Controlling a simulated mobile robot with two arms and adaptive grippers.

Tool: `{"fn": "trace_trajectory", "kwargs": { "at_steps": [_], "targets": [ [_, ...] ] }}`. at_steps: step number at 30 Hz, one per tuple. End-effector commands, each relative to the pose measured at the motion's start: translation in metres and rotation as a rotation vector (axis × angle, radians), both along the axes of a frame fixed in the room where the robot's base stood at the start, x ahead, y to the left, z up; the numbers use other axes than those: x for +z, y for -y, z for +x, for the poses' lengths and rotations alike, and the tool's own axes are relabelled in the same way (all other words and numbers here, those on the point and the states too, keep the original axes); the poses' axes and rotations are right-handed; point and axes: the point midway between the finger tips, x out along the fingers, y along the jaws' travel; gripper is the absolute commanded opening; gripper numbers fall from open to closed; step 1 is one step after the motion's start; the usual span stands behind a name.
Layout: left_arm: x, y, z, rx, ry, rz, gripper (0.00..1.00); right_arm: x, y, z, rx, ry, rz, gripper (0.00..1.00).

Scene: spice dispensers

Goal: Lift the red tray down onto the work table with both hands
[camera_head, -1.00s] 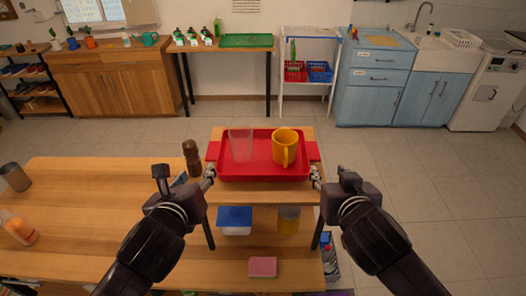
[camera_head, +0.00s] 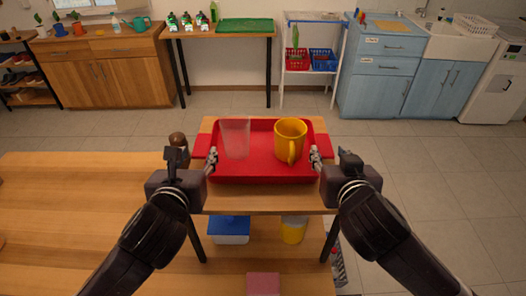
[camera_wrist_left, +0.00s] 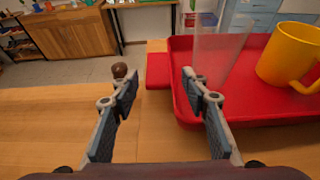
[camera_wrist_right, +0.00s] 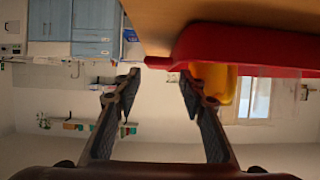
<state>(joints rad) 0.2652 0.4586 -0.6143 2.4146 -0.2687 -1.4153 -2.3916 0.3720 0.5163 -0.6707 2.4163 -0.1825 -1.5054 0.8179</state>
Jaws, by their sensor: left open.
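The red tray (camera_head: 265,176) sits level on a raised wooden shelf (camera_head: 265,198). It carries a clear tumbler (camera_head: 235,138) on the left and a yellow mug (camera_head: 290,140) on the right, both upright. A red handle tab sticks out at each side. My left gripper (camera_head: 211,160) is open at the tray's left side; in the left wrist view the left handle (camera_wrist_left: 157,70) shows ahead between its fingers. My right gripper (camera_head: 315,158) is open at the right side; in the right wrist view the right handle (camera_wrist_right: 156,62) shows between its spread fingers. Contact cannot be told.
The wooden work table (camera_head: 80,215) is clear at left. A brown-topped shaker (camera_head: 178,145) stands beside my left gripper. Under the shelf are a blue-lidded container (camera_head: 229,229), a yellow jar (camera_head: 293,229) and a pink block (camera_head: 263,284).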

Motion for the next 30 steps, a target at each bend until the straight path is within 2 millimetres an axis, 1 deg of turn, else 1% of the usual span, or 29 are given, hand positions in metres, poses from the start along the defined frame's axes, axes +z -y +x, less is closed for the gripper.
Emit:
{"fn": "trace_trajectory", "kwargs": {
  "at_steps": [5, 8, 11, 18, 21, 25, 30],
  "targets": [
    [0.001, 0.0, 0.0, 0.0, 0.0, -0.001, 0.42, 0.001, 0.0, 0.0, 0.0, 0.0, 0.0, 0.38],
    [-0.001, 0.0, 0.004, 0.001, 0.0, -0.001, 0.42, -0.001, 0.0, 0.004, 0.0, 0.0, -0.001, 0.38],
    [-0.005, -0.001, 0.014, 0.003, -0.001, -0.001, 0.42, -0.005, 0.0, 0.013, -0.001, -0.001, -0.003, 0.38],
    [-0.017, -0.001, 0.048, 0.003, -0.001, -0.001, 0.42, -0.019, 0.001, 0.048, -0.002, -0.001, -0.003, 0.38],
    [-0.022, 0.0, 0.06, 0.002, -0.002, -0.002, 0.42, -0.024, 0.0, 0.059, -0.001, -0.002, -0.002, 0.38],
    [-0.025, 0.0, 0.069, 0.002, -0.001, -0.002, 0.42, -0.028, 0.0, 0.068, -0.001, -0.001, -0.001, 0.38],
    [-0.026, 0.0, 0.074, 0.0, 0.0, -0.001, 0.42, -0.03, 0.0, 0.072, 0.0, 0.0, -0.001, 0.38]
  ]
}}
